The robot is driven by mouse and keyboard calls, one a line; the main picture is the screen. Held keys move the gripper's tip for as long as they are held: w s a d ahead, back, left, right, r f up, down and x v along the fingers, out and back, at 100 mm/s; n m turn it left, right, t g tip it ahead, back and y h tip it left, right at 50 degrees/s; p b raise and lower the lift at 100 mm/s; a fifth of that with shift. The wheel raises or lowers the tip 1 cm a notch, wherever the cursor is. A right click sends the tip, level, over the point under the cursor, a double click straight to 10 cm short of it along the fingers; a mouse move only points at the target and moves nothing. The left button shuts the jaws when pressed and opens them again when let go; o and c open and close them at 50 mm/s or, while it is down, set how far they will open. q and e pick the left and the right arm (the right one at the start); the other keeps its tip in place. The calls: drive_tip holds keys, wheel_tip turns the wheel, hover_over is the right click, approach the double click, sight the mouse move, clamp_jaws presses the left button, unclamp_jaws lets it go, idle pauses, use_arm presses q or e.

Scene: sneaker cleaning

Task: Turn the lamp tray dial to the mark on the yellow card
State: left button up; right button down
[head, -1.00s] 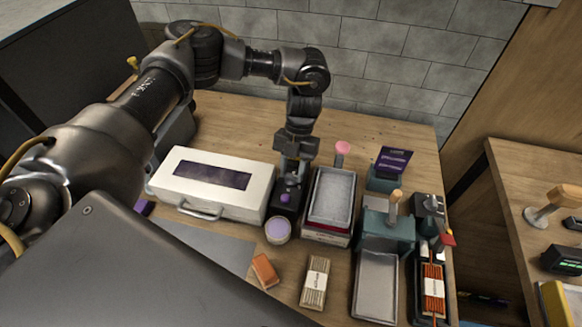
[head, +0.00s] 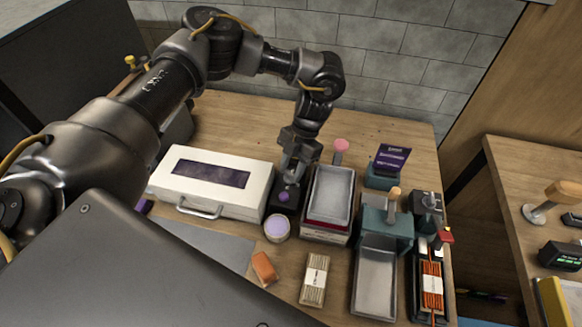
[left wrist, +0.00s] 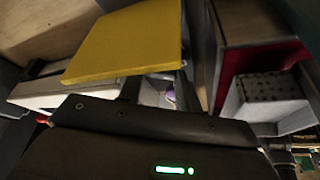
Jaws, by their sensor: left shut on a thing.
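A small black unit with a purple spot on it (head: 284,196), which I take to be the lamp tray dial unit, stands between the white case and the stacked trays. My left gripper (head: 291,178) points down onto its top and is shut on what appears to be its dial; the fingers hide most of the grip. In the left wrist view my left gripper (left wrist: 158,92) shows fingers partly hidden behind a plain yellow panel (left wrist: 130,42). I cannot tell whether this panel is the yellow card, and no mark shows on it. My right gripper is not in view.
The white case (head: 210,190) is close on the left. Stacked grey trays (head: 330,195) are close on the right. A lilac round tub (head: 277,229), an orange block (head: 264,269) and a banded bundle (head: 314,281) lie in front. A purple sign (head: 391,158) stands behind right.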

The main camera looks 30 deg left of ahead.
use_arm(q)
drive_tip(key=o, duration=1)
drive_tip(key=shift+b+v, duration=0.95)
drive_tip(key=shift+v, duration=4.45)
